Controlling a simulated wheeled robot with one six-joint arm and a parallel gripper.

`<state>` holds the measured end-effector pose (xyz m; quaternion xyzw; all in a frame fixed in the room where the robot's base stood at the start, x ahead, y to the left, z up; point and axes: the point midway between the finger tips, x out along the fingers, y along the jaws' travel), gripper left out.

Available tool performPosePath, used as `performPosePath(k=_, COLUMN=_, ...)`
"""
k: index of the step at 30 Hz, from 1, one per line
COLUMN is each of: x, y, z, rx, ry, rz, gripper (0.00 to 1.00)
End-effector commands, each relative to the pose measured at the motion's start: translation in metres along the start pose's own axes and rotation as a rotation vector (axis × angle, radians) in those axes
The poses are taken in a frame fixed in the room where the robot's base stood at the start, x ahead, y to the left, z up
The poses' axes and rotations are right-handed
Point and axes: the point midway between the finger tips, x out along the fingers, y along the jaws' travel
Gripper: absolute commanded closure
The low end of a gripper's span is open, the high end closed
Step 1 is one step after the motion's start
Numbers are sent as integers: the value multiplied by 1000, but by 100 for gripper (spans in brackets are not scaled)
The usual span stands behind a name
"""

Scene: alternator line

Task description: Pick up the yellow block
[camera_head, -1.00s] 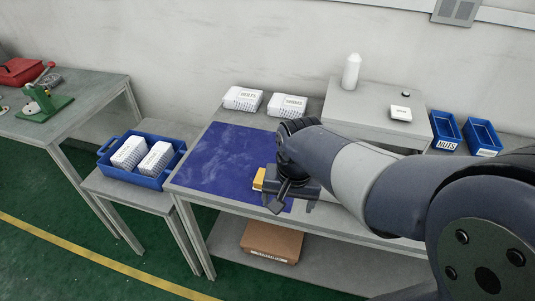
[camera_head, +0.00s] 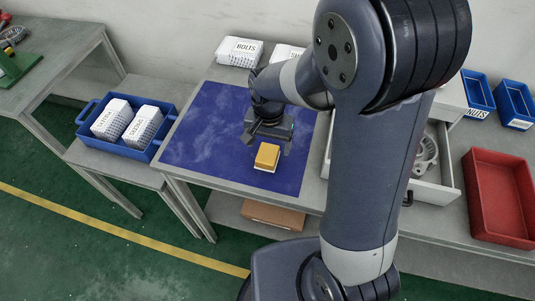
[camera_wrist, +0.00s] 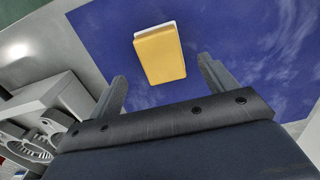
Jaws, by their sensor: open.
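The yellow block (camera_head: 267,156) lies on the blue mat (camera_head: 210,145), with a thin white layer at its base. In the wrist view the block (camera_wrist: 159,54) is beyond the fingertips, roughly centred between them. My gripper (camera_head: 266,149) is open and empty just behind and above the block in the head view. In the wrist view both fingers (camera_wrist: 161,72) show spread apart, not touching the block.
A blue bin (camera_head: 165,149) with white boxes stands left of the mat. White boxes, BOLTS (camera_head: 239,52) among them, sit behind it. An open drawer (camera_head: 433,188) and a red tray (camera_head: 499,195) are at right. My arm hides part of the table.

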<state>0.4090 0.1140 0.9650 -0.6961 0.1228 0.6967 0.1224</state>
Motion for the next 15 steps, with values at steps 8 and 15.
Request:
performPosePath(k=8, x=27, y=-2, z=2, rx=-1, ry=-4, rz=3, gripper=20)
performPosePath(k=15, x=50, y=-3, z=1, rx=-1, ry=-2, rz=1, gripper=20)
